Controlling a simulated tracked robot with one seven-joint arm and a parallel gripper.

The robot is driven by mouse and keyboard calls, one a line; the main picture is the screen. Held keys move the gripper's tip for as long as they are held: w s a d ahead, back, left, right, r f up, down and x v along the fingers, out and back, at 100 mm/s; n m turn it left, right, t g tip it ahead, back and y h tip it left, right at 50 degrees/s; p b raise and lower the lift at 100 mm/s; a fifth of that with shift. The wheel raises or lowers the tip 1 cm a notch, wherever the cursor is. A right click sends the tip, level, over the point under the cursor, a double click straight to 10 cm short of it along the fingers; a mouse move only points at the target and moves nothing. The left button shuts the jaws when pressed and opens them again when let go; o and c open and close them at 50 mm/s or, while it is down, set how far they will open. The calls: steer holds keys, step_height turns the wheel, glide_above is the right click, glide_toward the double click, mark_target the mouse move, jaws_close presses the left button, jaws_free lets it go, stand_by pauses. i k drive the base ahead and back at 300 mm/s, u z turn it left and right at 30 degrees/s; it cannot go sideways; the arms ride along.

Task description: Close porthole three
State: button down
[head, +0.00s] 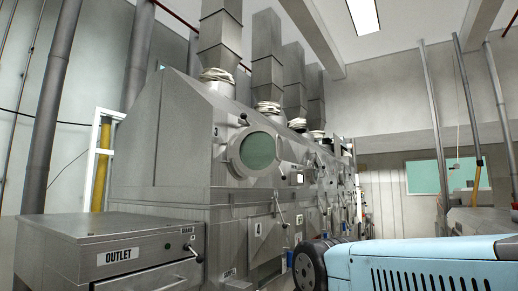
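The steel dryer hood (180,140) fills the middle of the head view. A small "3" marks its side panel, just left of the nearest round porthole (257,150). This porthole has greenish glass in a metal ring frame. A small lever (243,119) stands at its top, and another lever (281,172) is at its right lower side. I cannot tell whether its cover is fully shut or slightly ajar. More portholes further along the hood are seen at a steep angle. My gripper is not in this view.
A steel box marked OUTLET (120,250) juts out at the lower left, with a lever handle (193,252). A light-blue body with a dark round part, apparently mine, fills the lower right. Ducts (221,40) rise from the hood. Posts (430,120) stand at the right.

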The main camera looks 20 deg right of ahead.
mark_target(258, 151)
steer(key=i, duration=1)
